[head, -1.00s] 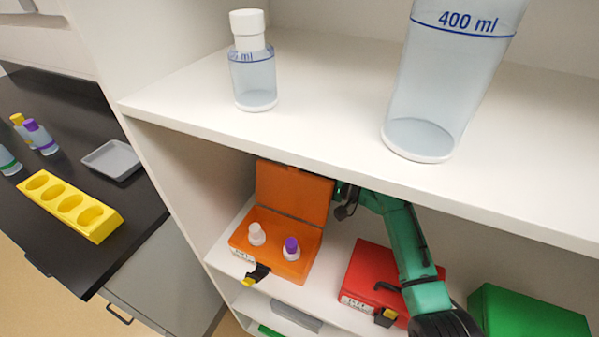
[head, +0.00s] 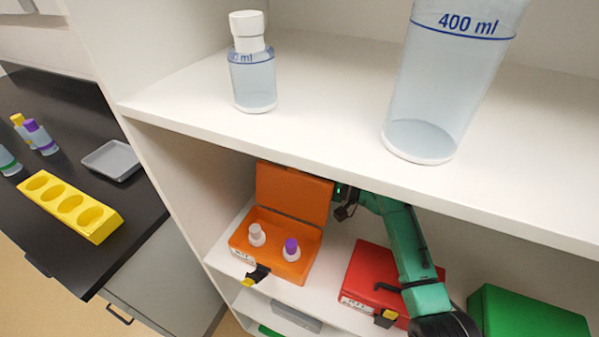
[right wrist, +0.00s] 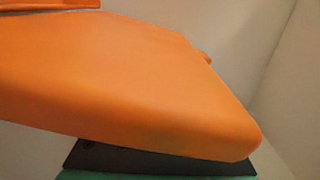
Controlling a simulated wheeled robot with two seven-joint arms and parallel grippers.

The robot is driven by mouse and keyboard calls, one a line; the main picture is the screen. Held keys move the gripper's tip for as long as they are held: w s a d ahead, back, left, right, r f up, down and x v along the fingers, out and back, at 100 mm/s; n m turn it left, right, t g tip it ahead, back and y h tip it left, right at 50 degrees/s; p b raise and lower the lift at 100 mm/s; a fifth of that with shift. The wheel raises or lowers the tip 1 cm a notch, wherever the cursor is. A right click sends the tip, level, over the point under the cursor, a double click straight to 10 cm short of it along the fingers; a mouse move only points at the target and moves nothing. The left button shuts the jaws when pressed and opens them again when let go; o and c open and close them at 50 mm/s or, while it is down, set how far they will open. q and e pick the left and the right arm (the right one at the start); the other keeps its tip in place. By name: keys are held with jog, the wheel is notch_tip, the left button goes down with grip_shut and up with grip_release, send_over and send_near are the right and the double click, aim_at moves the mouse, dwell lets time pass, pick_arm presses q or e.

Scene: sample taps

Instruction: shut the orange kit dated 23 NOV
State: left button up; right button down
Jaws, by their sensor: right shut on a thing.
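The orange kit (head: 248,262) stands open on the middle shelf, its lid (head: 292,193) raised upright at the back. A white-capped vial (head: 257,235) and a purple-capped vial (head: 291,249) stand inside. A label sits on its front, too small to read surely, beside a black latch with a yellow tip (head: 255,275). My right gripper (head: 341,196) is at the lid's right edge, shut on the lid. In the right wrist view the orange lid (right wrist: 130,85) fills most of the picture above a dark finger. My left gripper is not in view.
A red case (head: 368,268) lies shut right of the orange kit, under my right arm, with a green case (head: 530,315) further right. The upper shelf (head: 320,120) overhangs closely, bearing a capped bottle (head: 254,80) and a large 400 ml vessel (head: 435,90).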

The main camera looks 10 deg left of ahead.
aim_at(291, 185)
jog(key=shift+s, duration=0.15)
jog(key=shift+s+a+r, duration=0.15)
jog(key=shift+s+r, duration=0.05)
jog(key=shift+s, duration=0.15)
jog(key=shift+s+a+r+n, duration=0.1)
jog(key=shift+s+r+n, duration=0.05)
jog(key=shift+s+n, duration=0.15)
jog(key=s+n, duration=0.1)
jog(key=s+n+b, duration=0.1)
jog(key=s+a+r+n, duration=0.1)
jog(key=shift+r, duration=0.1)
jog(key=shift+s+r+n, duration=0.1)
jog(key=shift+s+n, duration=0.2)
jog(key=shift+n, duration=0.1)
jog(key=shift+s+a+r, duration=0.15)
jog(key=shift+s, duration=0.25)
